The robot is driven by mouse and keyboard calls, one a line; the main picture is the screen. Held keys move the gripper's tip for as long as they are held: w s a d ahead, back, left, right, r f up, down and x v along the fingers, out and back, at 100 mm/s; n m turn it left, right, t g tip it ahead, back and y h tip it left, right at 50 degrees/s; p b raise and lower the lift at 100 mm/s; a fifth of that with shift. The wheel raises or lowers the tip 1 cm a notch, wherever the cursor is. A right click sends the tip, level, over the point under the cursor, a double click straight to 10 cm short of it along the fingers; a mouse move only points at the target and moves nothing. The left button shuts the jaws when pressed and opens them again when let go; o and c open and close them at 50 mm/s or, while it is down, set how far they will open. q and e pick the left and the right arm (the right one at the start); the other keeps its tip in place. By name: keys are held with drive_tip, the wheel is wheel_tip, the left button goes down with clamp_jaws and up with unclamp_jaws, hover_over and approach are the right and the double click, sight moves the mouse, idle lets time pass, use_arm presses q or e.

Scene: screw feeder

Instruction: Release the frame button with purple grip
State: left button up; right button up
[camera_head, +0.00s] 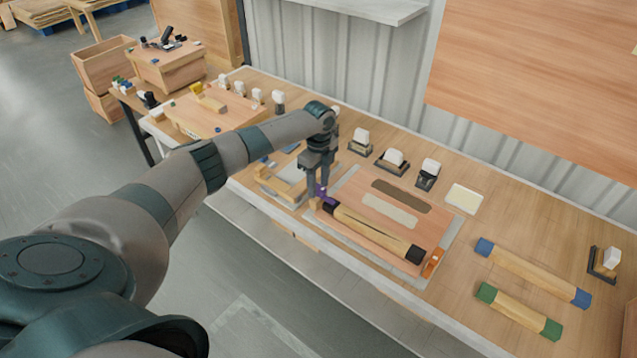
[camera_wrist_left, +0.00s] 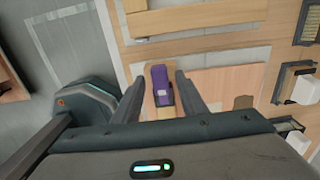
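The purple grip (camera_head: 325,195) is at the left end of the bar board, partly hidden by my left gripper (camera_head: 320,187) in the head view. In the left wrist view the purple grip (camera_wrist_left: 162,83) sits on a wooden block, between the two fingers of my left gripper (camera_wrist_left: 161,88). The fingers are open, with a small gap on each side of the grip. Whether the button is pressed cannot be told. My right gripper is in neither view.
A wooden bar with black ends (camera_head: 372,230) lies along the board (camera_head: 352,188). An orange piece (camera_head: 432,262) is at its right end. Several white-topped switches (camera_head: 428,170) stand behind. Blue-ended (camera_head: 530,270) and green-ended (camera_head: 517,312) bars lie at right.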

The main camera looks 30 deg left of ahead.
use_arm(q)
clamp_jaws()
drive_tip(key=shift+r+n+p, duration=0.1)
drive_tip(key=shift+n+p, duration=0.4)
drive_tip(key=n+p, duration=0.3)
drive_tip(key=n, duration=0.1)
drive_tip(key=shift+r+n, duration=0.1)
drive_tip(key=shift+n, duration=0.2)
drive_tip(key=n+p, duration=0.3)
drive_tip(key=n, duration=0.1)
drive_tip(key=shift+n, duration=0.3)
drive_tip(key=n+p, duration=0.2)
drive_tip(key=n, duration=0.2)
drive_tip(key=shift+w+n+p, duration=0.1)
drive_tip(key=shift+n+p, duration=0.7)
drive_tip(key=shift+n, duration=1)
